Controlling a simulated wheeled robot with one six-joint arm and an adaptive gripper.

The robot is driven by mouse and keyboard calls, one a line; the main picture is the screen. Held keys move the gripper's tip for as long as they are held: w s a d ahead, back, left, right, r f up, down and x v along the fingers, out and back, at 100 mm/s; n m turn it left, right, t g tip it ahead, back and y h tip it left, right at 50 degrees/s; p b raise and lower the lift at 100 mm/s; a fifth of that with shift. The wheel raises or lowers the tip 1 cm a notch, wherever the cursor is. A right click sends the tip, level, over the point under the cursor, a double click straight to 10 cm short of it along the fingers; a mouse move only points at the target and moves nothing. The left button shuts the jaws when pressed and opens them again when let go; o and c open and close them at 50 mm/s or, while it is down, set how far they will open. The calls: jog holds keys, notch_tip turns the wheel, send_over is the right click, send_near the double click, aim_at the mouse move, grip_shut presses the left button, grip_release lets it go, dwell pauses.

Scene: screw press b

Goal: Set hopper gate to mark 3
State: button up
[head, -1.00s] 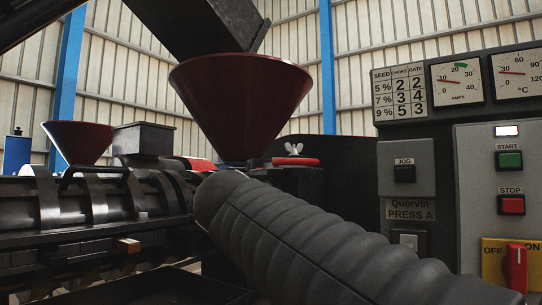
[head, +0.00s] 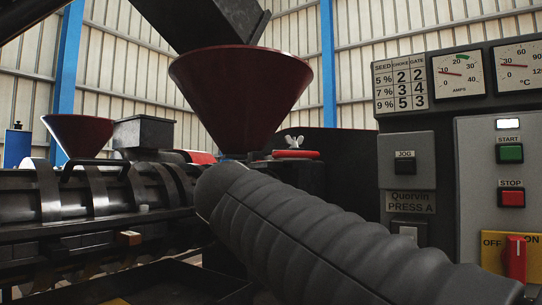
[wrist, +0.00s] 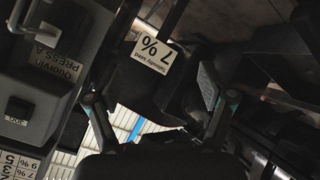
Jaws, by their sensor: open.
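The dark red hopper (head: 238,95) stands in the middle of the head view, under a dark chute. A red disc with a pale wing nut (head: 295,143) sits just right of its neck. I cannot make out the gate or its marks; my grey sleeved arm covers the area below the hopper neck. In the wrist view my gripper (wrist: 157,92) is open, its two fingers spread wide. A white tag reading 7 % (wrist: 157,47) shows beyond the fingers, and nothing appears held. The gripper is hidden in the head view.
A control panel at right carries a seed, choke and gate chart (head: 400,86), a start button (head: 510,153), a stop button (head: 511,197) and a red switch (head: 516,258). The black ribbed press barrel (head: 95,190) and a second red hopper (head: 78,135) are at left.

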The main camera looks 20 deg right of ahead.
jog(key=c, duration=0.4)
jog(key=shift+d+f, duration=0.15)
jog(key=shift+d, duration=0.05)
jog(key=c, duration=0.4)
jog(key=m+t+y, duration=0.8)
jog(key=m+y, duration=0.4)
jog(key=y, duration=0.2)
send_near(304, 153)
jog(key=p+x, duration=0.1)
jog(key=x, duration=0.9)
jog(key=shift+w+a+f, duration=0.1)
jog(key=shift+w+a, duration=0.1)
jog(key=shift+w, duration=0.15)
